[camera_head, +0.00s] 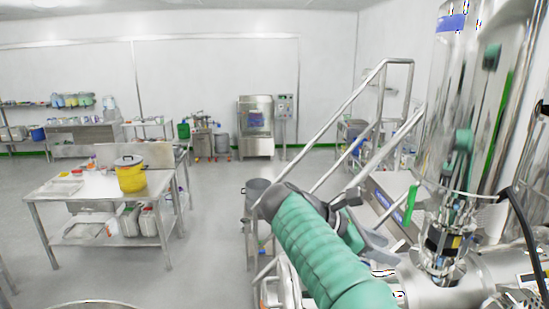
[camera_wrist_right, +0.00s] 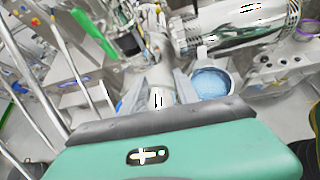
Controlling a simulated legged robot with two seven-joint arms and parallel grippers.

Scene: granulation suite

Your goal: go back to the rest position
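My right arm, in a green sleeve, reaches in from the bottom right of the head view. Its gripper (camera_head: 372,232) is partly hidden behind the forearm, in front of the steel steps and beside the shiny vessel. In the right wrist view, the fingers of the right gripper (camera_wrist_right: 160,92) show beyond the green wrist housing, spread apart. Steel machine parts show behind the gap, and I see nothing held. My left gripper is in neither view.
A steel stepladder with handrails (camera_head: 345,100) stands close behind my right arm. A tall reflective vessel (camera_head: 465,110) stands close at right. A steel table (camera_head: 95,187) with a yellow pot (camera_head: 130,178) stands at left. Open floor lies between. The wrist view shows a blue-filled container (camera_wrist_right: 211,82).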

